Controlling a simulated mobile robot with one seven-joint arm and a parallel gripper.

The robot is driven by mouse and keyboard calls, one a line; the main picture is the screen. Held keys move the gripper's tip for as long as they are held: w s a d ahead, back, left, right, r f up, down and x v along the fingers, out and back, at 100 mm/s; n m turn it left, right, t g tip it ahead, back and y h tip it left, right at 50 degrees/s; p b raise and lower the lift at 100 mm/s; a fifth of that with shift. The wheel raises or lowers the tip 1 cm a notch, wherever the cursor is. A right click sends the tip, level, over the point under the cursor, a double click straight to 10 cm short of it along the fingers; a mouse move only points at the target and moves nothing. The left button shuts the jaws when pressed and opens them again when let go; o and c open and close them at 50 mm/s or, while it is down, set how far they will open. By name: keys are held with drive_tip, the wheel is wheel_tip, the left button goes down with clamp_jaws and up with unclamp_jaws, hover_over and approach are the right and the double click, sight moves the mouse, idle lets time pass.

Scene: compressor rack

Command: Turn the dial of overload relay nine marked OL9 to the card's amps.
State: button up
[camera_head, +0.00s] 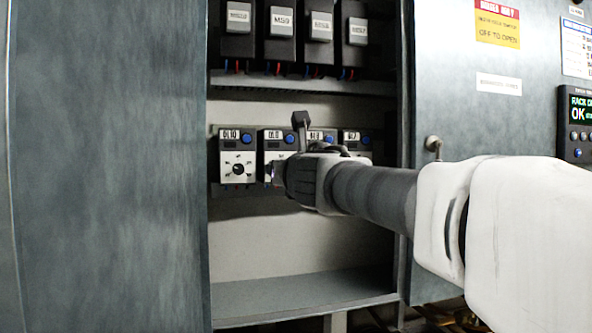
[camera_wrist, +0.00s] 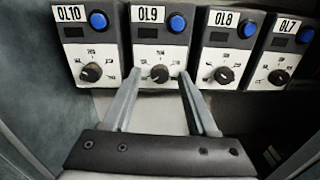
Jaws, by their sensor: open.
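Overload relay OL9 (camera_wrist: 160,42) is the second unit from the left in the wrist view, with a white label, a blue button and a black dial (camera_wrist: 159,73) on a white face. My gripper (camera_wrist: 159,78) is open, its two fingers reaching up on either side of the OL9 dial. I cannot tell whether they touch it. In the head view my gripper (camera_head: 278,172) is in front of the relay row, and OL9 (camera_head: 274,143) is partly hidden behind it. A posted card (camera_head: 577,48) is at the upper right in the head view, its text too small to read.
OL10 (camera_wrist: 90,45) is left of OL9; OL8 (camera_wrist: 224,45) and OL7 (camera_wrist: 283,48) are right of it. Several switch units (camera_head: 280,30) sit on the shelf above. The cabinet wall (camera_head: 110,170) bounds the left, and the lower shelf (camera_head: 300,295) is bare.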

drive_tip(key=p+v, duration=0.3)
drive_tip(key=v, duration=1.4)
drive_tip(key=shift+s+p, duration=0.2)
drive_tip(key=shift+p, duration=0.2)
drive_tip(key=shift+f, duration=0.1)
